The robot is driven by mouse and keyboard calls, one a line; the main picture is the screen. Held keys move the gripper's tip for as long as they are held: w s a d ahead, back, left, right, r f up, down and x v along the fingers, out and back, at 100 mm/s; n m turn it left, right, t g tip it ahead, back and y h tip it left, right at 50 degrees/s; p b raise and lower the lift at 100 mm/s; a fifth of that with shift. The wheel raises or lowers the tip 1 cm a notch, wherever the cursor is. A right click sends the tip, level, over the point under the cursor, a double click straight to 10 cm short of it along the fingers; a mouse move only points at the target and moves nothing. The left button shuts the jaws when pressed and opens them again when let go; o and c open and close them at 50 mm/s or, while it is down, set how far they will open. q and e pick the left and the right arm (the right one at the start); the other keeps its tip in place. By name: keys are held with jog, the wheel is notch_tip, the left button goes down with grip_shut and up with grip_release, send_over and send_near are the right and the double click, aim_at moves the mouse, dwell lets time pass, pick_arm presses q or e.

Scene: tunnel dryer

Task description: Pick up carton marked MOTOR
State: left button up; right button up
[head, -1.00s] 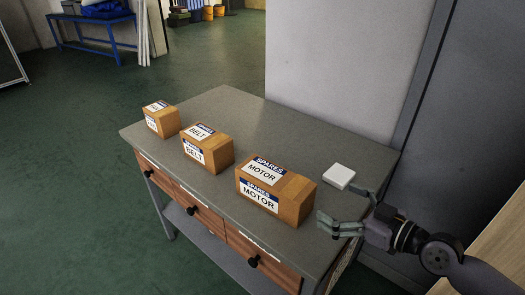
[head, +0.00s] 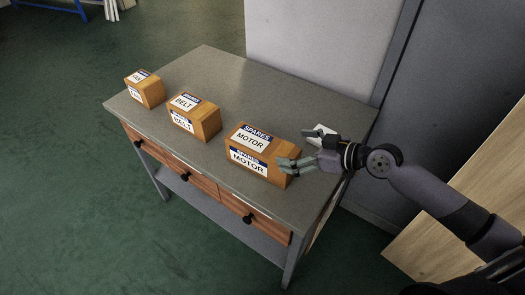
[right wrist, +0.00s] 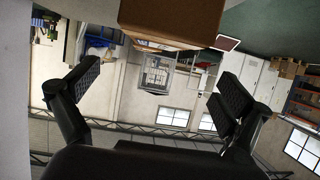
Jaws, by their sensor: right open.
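The carton marked MOTOR (head: 249,148) is a brown box with white and blue SPARES labels. It stands on the grey table top (head: 220,71), at the right end of a row of cartons. My right gripper (head: 291,152) is open at the carton's right end, with one finger overlapping its near right corner in the head view. I cannot tell whether it touches. In the right wrist view the carton's brown underside or side (right wrist: 172,18) shows at the top, beyond and between the open fingers (right wrist: 160,88). My left gripper is not in view.
The BELT carton (head: 207,121) and a smaller carton (head: 150,92) stand to the left. A light wall (head: 310,45) rises behind the table. Drawers with black knobs (head: 248,218) face the front.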

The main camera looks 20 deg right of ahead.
aim_at(265, 144)
jog(key=x, duration=0.4)
jog(key=shift+w+a+f+p, duration=0.1)
jog(key=shift+w+p, duration=0.15)
jog(key=shift+p, duration=0.15)
jog(key=p+x, duration=0.1)
jog(key=x, duration=0.4)
jog(key=shift+f+p, duration=0.2)
jog(key=shift+p, duration=0.2)
jog(key=shift+c, duration=0.4)
jog(key=c, duration=1.9)
jog(key=shift+w+r, duration=0.15)
jog(key=shift+r, duration=0.05)
jog(key=shift+c, duration=0.3)
jog(key=shift+r, duration=0.1)
